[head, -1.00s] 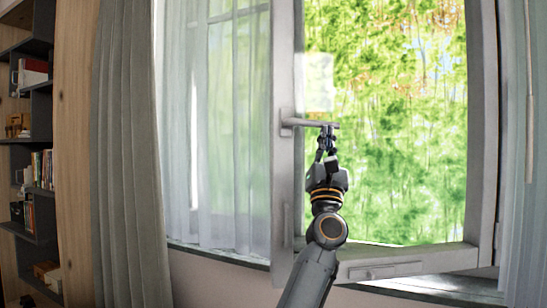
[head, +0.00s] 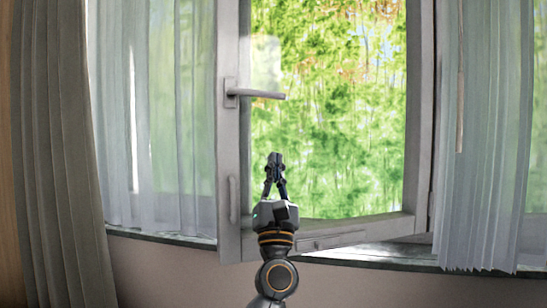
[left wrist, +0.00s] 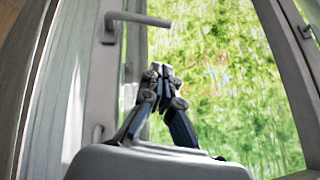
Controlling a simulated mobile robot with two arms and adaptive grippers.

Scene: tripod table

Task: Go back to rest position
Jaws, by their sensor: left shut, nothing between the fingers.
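My left gripper (head: 275,160) is shut and empty, pointing up in the middle of the head view. It also shows in the left wrist view (left wrist: 161,70), its fingertips together. The window handle (head: 258,94) is a grey lever pointing right on the window frame. It lies above my left gripper, clear of it, and also shows in the left wrist view (left wrist: 140,19). My right gripper is in neither view.
The window sash (head: 232,150) stands open, with green foliage beyond. A grey curtain (head: 50,150) hangs at the left and a sheer curtain (head: 485,140) at the right. The window sill (head: 390,258) runs below.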

